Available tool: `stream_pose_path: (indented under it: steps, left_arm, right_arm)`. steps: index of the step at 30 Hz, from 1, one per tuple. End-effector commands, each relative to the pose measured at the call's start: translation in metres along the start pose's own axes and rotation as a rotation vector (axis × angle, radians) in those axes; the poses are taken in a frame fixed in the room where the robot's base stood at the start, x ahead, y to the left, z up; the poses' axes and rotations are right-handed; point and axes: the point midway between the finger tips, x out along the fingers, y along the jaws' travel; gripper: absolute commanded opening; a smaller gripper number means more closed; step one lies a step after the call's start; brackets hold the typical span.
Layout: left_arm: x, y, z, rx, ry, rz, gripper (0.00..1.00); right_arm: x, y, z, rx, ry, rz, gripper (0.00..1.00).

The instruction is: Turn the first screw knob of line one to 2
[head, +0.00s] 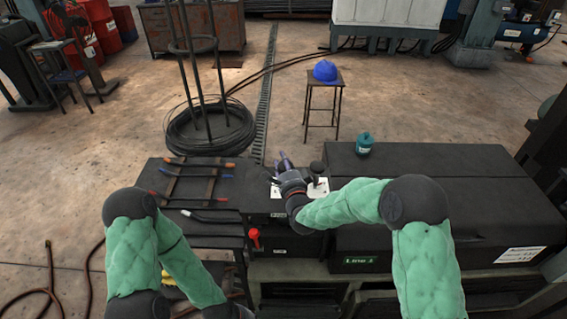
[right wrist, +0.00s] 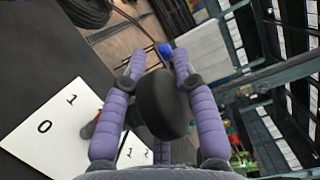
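My right gripper (head: 284,163) is over the dark machine top, beside white dial plates. In the right wrist view its two purple fingers (right wrist: 160,62) stand apart, one on each side of a round black knob (right wrist: 163,104). Whether they touch it is unclear. A white plate (right wrist: 47,127) marked 0 and 1 lies at the left; another plate (right wrist: 136,152) with 1 and 2 is partly hidden below the fingers. In the head view another black knob (head: 317,167) stands right of the gripper. The knob's pointer is not readable. My left gripper is out of view.
A green "Line 1" sign (head: 359,261) is on the machine front. A red-handled lever (head: 254,238) stands at the front, left of centre.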

Motion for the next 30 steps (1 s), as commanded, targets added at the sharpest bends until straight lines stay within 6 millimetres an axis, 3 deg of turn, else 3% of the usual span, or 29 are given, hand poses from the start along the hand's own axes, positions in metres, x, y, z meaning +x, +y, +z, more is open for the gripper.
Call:
stream_pose_path:
  steps: [1,2,16,30]
  left_arm:
    - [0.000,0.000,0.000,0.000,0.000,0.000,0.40]
    - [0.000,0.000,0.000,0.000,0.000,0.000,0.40]
    - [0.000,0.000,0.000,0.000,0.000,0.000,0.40]
    - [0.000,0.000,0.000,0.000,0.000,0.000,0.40]
  right_arm:
    - [-0.001,0.003,0.001,0.000,-0.001,0.006,0.45]
    - [-0.001,0.003,0.001,0.000,-0.001,0.005,0.53]
    - [-0.008,0.001,0.000,0.000,0.000,0.001,0.53]
    - [-0.090,0.000,0.000,0.000,0.000,0.001,0.53]
